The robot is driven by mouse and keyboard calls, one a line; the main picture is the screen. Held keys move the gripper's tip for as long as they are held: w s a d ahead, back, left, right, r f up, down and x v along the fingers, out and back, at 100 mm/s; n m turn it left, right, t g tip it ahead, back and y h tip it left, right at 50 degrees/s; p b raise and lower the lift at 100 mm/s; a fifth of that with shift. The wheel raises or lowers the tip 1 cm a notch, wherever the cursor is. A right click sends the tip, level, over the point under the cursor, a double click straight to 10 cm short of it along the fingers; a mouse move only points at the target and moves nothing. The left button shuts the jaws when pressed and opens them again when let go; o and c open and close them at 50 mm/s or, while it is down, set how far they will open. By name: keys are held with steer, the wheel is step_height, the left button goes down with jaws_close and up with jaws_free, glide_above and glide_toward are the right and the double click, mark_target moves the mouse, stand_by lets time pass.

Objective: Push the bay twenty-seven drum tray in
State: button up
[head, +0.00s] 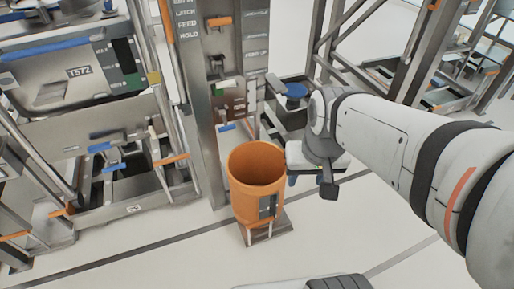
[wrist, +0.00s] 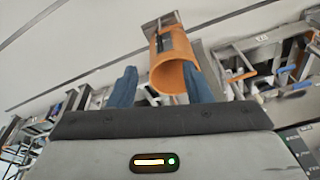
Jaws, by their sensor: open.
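An orange drum (head: 252,198) stands upright and open-topped on a low grey tray (head: 279,237) at the foot of a grey metal column. A dark plate is on the drum's front. I cannot read a bay number on the tray. My gripper (head: 306,179) is just right of the drum's rim, mostly hidden by my wrist. In the wrist view, my gripper (wrist: 160,76) is open, its two blue fingers apart. The drum (wrist: 170,76) shows beyond and between them, with the tray (wrist: 160,23) past its base. I cannot tell if a finger touches the drum.
The column (head: 203,120) has labelled controls and an orange handle. A machine marked T572 (head: 78,72) with blue and orange levers stands at the left. A metal frame (head: 340,50) stands behind my arm. The pale floor (head: 175,255) in front of the tray is mostly clear.

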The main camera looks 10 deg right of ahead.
steer(key=w+a+f+m+g+y+b, duration=0.25)
steer(key=w+f+m+b, duration=0.2)
steer(key=f, duration=0.45)
steer(key=w+a+f+m+g+y+b, duration=0.15)
steer(key=w+f+m+y+b, duration=0.3)
steer(key=f, duration=0.45)
steer(key=m+t+y+b, duration=0.3)
steer(key=m+y+b, duration=0.4)
steer(key=m+b, duration=1.15)
glide_above(260, 223)
steer(key=s+d+p, duration=0.3)
steer(key=s+p, duration=0.1)
steer(key=s, duration=0.1)
step_height(260, 223, down, 34)
steer(key=m, duration=0.3)
steer(key=w+d+f+m+t+b, duration=0.1)
steer(key=d+f+m+t+b, duration=0.15)
steer(key=f+m, duration=0.6)
steer(key=w+d+f+m+t+b, duration=0.1)
steer(key=f+m+t+b, duration=0.3)
steer(key=f, duration=0.9)
steer(key=b+x, duration=0.2)
steer(key=x, duration=0.5)
steer(key=shift+w+a+f, duration=0.1)
steer(key=shift+w+a, duration=0.05)
steer(key=shift+a, duration=0.15)
steer(key=shift+c, duration=0.2)
jaws_close()
